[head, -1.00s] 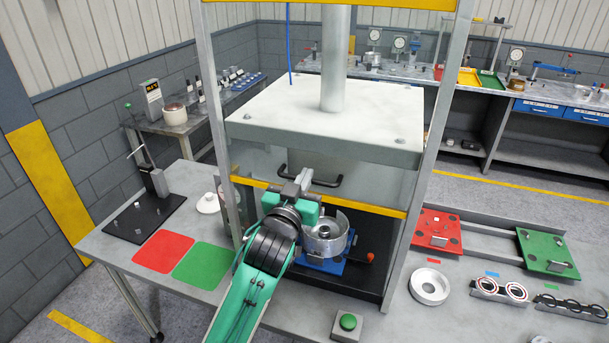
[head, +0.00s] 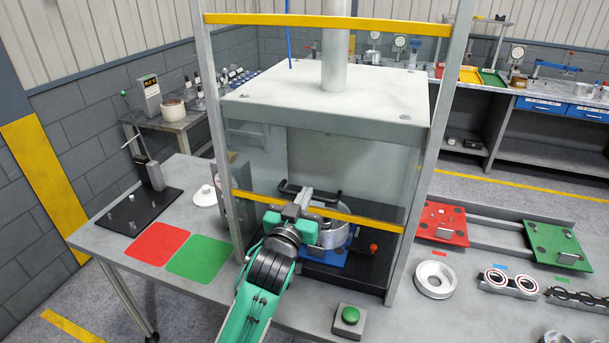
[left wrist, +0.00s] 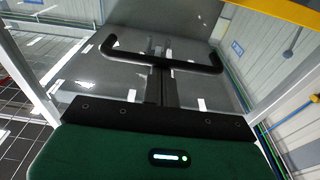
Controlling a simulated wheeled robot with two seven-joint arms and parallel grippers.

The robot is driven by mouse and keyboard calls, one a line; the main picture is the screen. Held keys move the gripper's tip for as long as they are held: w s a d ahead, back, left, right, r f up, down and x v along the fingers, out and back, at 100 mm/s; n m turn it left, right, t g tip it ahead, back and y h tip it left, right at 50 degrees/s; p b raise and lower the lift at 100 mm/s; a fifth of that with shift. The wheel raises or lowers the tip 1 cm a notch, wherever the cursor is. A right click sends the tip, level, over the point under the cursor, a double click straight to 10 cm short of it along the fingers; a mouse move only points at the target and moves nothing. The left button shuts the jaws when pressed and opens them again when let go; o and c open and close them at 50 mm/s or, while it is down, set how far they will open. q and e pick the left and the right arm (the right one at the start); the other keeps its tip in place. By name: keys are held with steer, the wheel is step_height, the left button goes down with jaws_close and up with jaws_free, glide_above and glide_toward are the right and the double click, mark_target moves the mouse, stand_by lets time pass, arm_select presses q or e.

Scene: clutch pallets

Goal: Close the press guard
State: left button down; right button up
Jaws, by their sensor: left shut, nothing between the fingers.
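The press guard is a clear panel with a yellow top bar (head: 330,23) and a yellow lower bar (head: 370,219), set between two grey posts. Its black handle (head: 332,198) is just above the lower bar. The lower bar hangs above the dark press bed (head: 372,270), with an open gap under it. My left gripper (head: 304,196) is shut and empty, with its fingertips at the middle of the handle. In the left wrist view, the handle (left wrist: 125,55) crosses at the shut fingertips; contact is hard to tell. My right gripper is not in view.
A metal cylinder on a blue fixture (head: 328,258) sits on the bed behind the guard. A green button box (head: 349,316) stands in front. Red (head: 157,244) and green (head: 203,259) mats lie left. A metal ring (head: 434,281) and red (head: 443,222) and green (head: 560,245) pallets are right.

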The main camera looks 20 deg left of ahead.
arm_select(q)
step_height(320, 180, down, 25)
steer(key=b, duration=1.3)
steer(key=shift+r, duration=0.2)
steer(key=shift+f, duration=0.1)
